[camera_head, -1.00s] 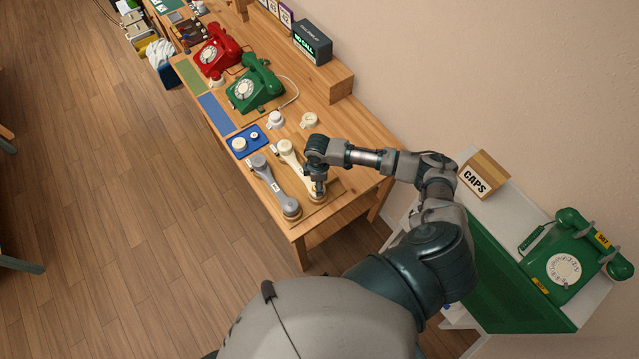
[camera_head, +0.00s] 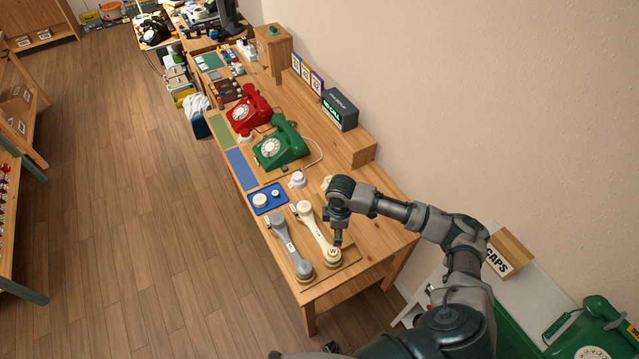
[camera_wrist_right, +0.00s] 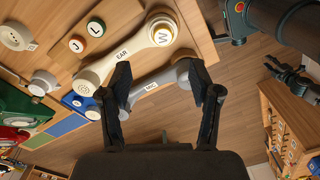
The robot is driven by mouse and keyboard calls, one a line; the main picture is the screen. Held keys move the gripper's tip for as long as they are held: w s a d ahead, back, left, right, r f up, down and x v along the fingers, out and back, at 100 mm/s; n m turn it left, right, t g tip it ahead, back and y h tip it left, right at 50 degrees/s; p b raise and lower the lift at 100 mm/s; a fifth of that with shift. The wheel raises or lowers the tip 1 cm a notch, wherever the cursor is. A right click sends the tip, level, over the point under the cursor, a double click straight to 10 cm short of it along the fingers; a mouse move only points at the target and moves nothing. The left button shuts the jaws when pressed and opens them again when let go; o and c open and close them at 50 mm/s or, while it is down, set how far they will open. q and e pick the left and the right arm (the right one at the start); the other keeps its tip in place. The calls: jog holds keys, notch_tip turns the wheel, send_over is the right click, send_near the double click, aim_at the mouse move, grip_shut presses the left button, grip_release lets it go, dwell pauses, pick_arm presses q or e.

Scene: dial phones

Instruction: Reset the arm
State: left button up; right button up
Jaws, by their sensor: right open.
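My right gripper (camera_head: 338,238) hangs over the near end of the cream handset (camera_head: 311,223) on the wooden table (camera_head: 372,285). In the right wrist view its two dark fingers (camera_wrist_right: 159,82) are spread apart with nothing held between them. The cream handset, labelled EAR (camera_wrist_right: 122,52), has a W cap on one end. The grey handset (camera_head: 288,244), labelled MIC (camera_wrist_right: 150,86), lies beside it, partly behind the fingers in the wrist view. A dark gripper-like part, seemingly my left gripper (camera_wrist_right: 292,76), shows at the wrist view's right; its opening is unclear.
Green (camera_head: 281,146) and red (camera_head: 247,110) dial phones stand farther back. A blue tray (camera_head: 284,201) holds white caps. A CAPS box (camera_head: 507,250) and another green phone (camera_head: 596,325) stand at right. Floor at left is clear.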

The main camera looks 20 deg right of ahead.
jog(key=s+a+f+m+t+y, duration=0.1)
jog(key=s+a+f+m+y, duration=0.15)
jog(key=s+a, duration=0.35)
jog(key=s+a+f+m+t+y, duration=0.1)
jog(key=s+a+f+t, duration=0.2)
jog(key=a, duration=0.5)
jog(key=s+d+f+m+h, duration=0.1)
jog(key=s+d+m+h, duration=0.2)
jog(key=s+d+m, duration=0.7)
jog(key=s+a+f+n+g+b, duration=0.1)
jog(key=s+f+b, duration=0.1)
jog(key=f, duration=1.3)
jog(key=s+a+f+n+g+b, duration=0.1)
jog(key=f+n, duration=0.1)
jog(key=f, duration=1.3)
jog(key=s+d+f+b, duration=0.3)
jog(key=s+f, duration=1.4)
jog(key=f, duration=0.1)
jog(key=shift+s+f+g, duration=0.35)
jog(key=shift+s+g, duration=0.05)
